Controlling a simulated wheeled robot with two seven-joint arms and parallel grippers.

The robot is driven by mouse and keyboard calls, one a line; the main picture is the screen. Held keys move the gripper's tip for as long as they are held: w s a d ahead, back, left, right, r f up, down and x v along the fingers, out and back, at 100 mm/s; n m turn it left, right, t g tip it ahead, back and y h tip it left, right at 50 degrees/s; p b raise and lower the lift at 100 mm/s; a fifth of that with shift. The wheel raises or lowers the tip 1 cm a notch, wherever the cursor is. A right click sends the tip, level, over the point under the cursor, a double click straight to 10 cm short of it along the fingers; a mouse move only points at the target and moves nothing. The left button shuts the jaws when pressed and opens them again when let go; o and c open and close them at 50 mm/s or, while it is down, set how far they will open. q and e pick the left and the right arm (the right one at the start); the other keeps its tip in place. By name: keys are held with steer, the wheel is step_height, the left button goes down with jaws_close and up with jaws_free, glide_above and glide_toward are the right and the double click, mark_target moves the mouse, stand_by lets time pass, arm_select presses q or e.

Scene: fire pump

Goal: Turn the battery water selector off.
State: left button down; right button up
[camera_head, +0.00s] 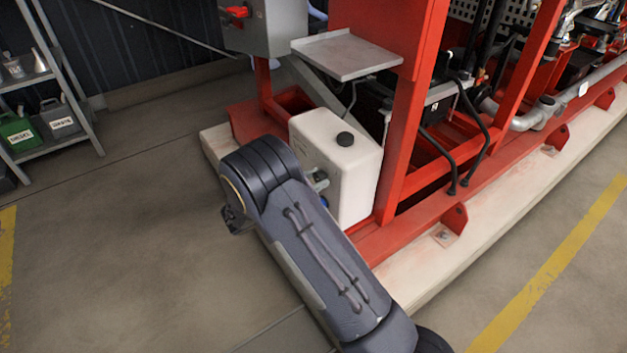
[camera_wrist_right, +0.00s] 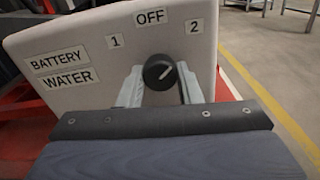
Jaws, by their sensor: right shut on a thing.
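In the right wrist view, a round black selector knob (camera_wrist_right: 159,72) sits on a pale panel (camera_wrist_right: 90,42) labelled BATTERY WATER. The labels 1, OFF (camera_wrist_right: 150,16) and 2 stand around the knob. Its white pointer line slants up to the right, towards the 2 side and away from OFF. My right gripper (camera_wrist_right: 160,90) is shut on the knob, a grey finger on each side. In the head view, the white tank (camera_head: 341,137) with a black cap stands on the red frame. My right arm reaches its left side and hides most of the gripper. My left gripper is not in view.
A grey tray (camera_head: 345,55) juts out above the tank. A red post (camera_head: 410,115) rises to its right. A pale plinth edge (camera_head: 215,140) runs below the frame. Shelves with a green container (camera_head: 17,132) stand at left. The floor at left is clear.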

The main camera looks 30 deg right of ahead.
steer(key=shift+r+p, duration=0.15)
steer(key=shift+p, duration=0.5)
steer(key=n+p, duration=0.4)
steer(key=p, duration=0.2)
steer(key=shift+r+n+p, duration=0.1)
steer(key=shift+n+p, duration=0.2)
steer(key=shift+n, duration=0.1)
steer(key=shift+n+p, duration=1)
steer(key=shift+n, duration=0.2)
steer(key=shift+f+n+p, duration=0.25)
steer(key=shift+n+p, duration=0.45)
steer(key=shift+n, duration=0.5)
steer(key=shift+f, duration=0.1)
steer(key=o, duration=1)
steer(key=shift+c, duration=0.2)
